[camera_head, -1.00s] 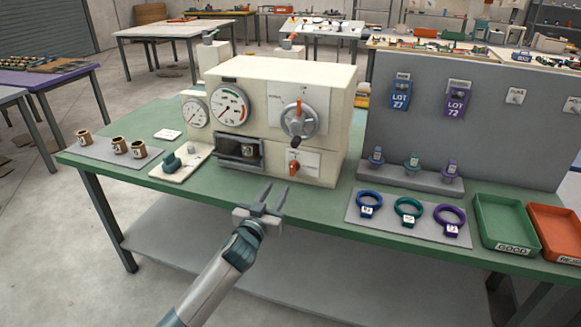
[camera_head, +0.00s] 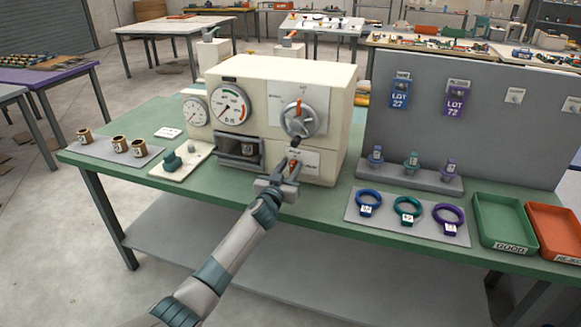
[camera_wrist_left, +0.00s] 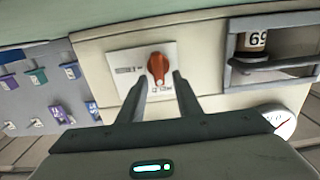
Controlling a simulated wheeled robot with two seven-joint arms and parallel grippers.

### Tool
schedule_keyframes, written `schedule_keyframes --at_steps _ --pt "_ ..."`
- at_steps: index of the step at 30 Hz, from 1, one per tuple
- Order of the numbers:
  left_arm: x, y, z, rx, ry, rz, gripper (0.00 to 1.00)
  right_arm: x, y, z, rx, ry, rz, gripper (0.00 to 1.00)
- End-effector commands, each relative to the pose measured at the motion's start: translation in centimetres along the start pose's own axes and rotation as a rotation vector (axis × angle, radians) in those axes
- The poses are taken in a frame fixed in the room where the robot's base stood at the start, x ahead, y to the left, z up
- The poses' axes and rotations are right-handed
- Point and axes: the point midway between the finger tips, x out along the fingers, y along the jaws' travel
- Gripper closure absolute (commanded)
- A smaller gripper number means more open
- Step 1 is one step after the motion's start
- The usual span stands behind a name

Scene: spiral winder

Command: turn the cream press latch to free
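The cream press (camera_head: 282,88) stands on the green table. Its small orange latch (camera_head: 293,166) is on a white plate low on the front, right of the open-fronted bay. My left gripper (camera_head: 289,165) is at this latch, coming from the front. In the left wrist view the latch (camera_wrist_left: 156,68) shows between and just beyond the two spread fingertips (camera_wrist_left: 159,78). The fingers are open, with gaps on both sides of the latch. Part of the latch and its plate is hidden by the fingers in the head view. My right gripper is not in view.
Above the latch is a large grey dial (camera_head: 299,120) with an orange pointer and a dark knob. A numbered brown cup sits in the bay (camera_head: 235,161). Ring tray (camera_head: 371,225), green bin (camera_head: 505,238) and red bin (camera_head: 553,240) are to the right.

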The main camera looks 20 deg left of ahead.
Motion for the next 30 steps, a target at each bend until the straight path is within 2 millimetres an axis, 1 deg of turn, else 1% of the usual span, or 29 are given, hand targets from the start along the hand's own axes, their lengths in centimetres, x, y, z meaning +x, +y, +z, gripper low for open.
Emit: schedule_keyframes --at_steps 4,12,13,14,15,16,17,23,30 --pt "0.4 0.0 0.0 0.001 -0.001 0.0 0.69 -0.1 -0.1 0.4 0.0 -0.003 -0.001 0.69" --pt "0.4 0.0 0.0 0.001 0.0 0.0 0.69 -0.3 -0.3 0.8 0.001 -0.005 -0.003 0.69" --pt "0.4 0.0 0.0 0.001 0.0 0.0 0.74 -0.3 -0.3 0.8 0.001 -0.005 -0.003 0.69" --pt "0.4 0.0 0.0 0.001 0.0 0.0 0.81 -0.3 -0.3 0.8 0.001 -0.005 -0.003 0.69" --pt "0.4 0.0 0.0 0.001 0.0 0.0 0.9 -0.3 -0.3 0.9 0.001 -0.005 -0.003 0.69" --pt "0.4 0.0 0.0 0.0 0.0 0.0 0.97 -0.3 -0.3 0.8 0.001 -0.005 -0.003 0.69" --pt "0.4 0.0 0.0 0.0 0.0 0.0 1.0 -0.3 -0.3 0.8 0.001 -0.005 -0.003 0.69" --pt "0.4 0.0 0.0 0.002 0.0 0.0 1.0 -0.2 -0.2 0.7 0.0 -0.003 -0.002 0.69" --pt "0.4 0.1 0.0 0.04 0.0 0.001 1.0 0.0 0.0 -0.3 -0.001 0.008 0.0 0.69"
